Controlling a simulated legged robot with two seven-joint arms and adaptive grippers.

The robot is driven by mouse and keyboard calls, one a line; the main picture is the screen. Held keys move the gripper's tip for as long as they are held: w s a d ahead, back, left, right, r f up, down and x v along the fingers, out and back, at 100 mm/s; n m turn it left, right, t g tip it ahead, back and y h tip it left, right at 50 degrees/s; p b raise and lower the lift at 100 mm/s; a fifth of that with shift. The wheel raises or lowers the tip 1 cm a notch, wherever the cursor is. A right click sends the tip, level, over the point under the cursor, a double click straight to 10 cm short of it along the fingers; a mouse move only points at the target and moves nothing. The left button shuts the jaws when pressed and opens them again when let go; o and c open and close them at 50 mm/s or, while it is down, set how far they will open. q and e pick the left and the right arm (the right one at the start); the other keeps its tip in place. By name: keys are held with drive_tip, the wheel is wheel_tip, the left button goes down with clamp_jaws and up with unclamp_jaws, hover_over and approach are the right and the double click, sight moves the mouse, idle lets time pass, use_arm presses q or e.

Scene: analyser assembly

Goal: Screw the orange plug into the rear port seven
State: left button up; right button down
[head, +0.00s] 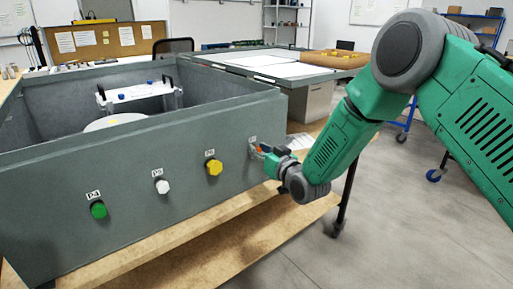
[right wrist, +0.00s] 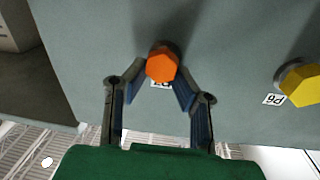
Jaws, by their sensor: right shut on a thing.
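The orange plug (right wrist: 161,64) has a hexagonal head and sits at a port on the grey panel, with its head facing the wrist camera. A label beside it is mostly covered, so I cannot read it fully. My right gripper (right wrist: 160,81) is shut on the plug, one finger on each side. In the head view my right gripper (head: 265,154) is at the right end of the panel's front, and only a speck of orange shows. How deep the plug sits in the port is hidden. My left gripper is not in view.
The grey open-topped housing (head: 150,200) stands on a wooden bench (head: 215,255). Its front has a yellow plug (head: 214,167) at P6, a white plug (head: 162,187) at P5 and a green plug (head: 98,210) at P4. Floor right of the bench is clear.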

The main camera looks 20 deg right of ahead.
drive_tip(key=shift+w+d+r+h, duration=0.25)
drive_tip(key=shift+d+r+h, duration=0.05)
drive_tip(key=shift+d+r, duration=0.2)
drive_tip(key=shift+m, duration=0.8)
drive_tip(key=m, duration=0.3)
drive_tip(key=shift+d+p, duration=0.2)
drive_tip(key=shift+p, duration=0.1)
drive_tip(key=shift+d+f+m, duration=0.1)
drive_tip(key=shift+f+m, duration=0.05)
drive_tip(key=shift+m, duration=0.55)
drive_tip(key=shift+d+f+g, duration=0.1)
drive_tip(key=shift+f+g, duration=0.2)
drive_tip(key=shift+f, duration=0.05)
drive_tip(key=c, duration=1.8)
unclamp_jaws()
drive_tip(key=shift+s, duration=0.1)
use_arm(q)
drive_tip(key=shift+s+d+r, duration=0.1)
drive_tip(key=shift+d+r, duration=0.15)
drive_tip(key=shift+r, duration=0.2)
use_arm(e)
drive_tip(key=shift+s+a+f, duration=0.1)
drive_tip(key=shift+s+a, duration=0.05)
drive_tip(key=shift+a, duration=0.4)
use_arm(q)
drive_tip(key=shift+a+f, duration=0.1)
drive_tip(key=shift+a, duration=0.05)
